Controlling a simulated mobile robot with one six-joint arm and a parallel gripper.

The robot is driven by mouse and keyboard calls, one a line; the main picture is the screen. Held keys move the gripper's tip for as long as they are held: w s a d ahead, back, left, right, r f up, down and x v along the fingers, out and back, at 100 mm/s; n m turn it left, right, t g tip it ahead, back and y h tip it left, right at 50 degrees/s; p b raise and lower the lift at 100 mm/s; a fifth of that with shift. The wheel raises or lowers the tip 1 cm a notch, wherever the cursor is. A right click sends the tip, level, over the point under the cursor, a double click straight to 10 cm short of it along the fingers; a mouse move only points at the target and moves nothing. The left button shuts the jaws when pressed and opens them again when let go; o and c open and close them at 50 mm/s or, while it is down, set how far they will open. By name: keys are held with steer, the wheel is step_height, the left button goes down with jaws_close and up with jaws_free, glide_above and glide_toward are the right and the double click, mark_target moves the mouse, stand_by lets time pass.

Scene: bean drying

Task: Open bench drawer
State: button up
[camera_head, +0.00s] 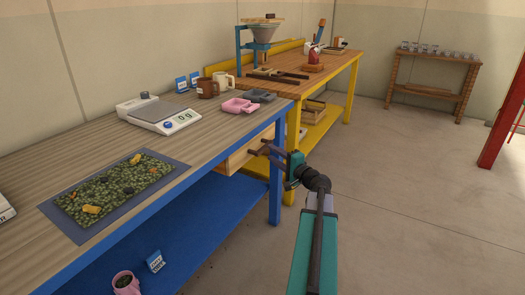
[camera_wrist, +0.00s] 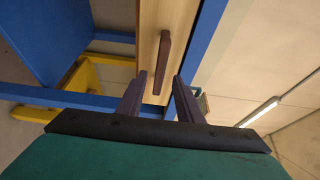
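The bench drawer (camera_head: 237,157) has a light wooden front and sits under the top of the blue-framed bench (camera_head: 215,133), near its far end. It looks shut. In the wrist view, the drawer front (camera_wrist: 152,20) carries a dark brown bar handle (camera_wrist: 162,62). My gripper (camera_head: 259,148) is in front of the drawer, level with it, and partly hides the front and handle in the head view. In the wrist view my gripper (camera_wrist: 160,77) is open, with its two dark fingers pointing at the drawer and the handle lined up between them. I cannot tell whether the fingers touch the handle.
The blue bench leg (camera_head: 276,185) stands close beside my gripper. A blue lower shelf (camera_head: 215,212) runs beneath. The floor to the right is clear.

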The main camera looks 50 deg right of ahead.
mark_target(266, 149)
steer(key=shift+w+d, duration=0.25)
steer(key=shift+w, duration=1.3)
steer(key=shift+w+d, duration=0.2)
steer(key=shift+w, duration=1.3)
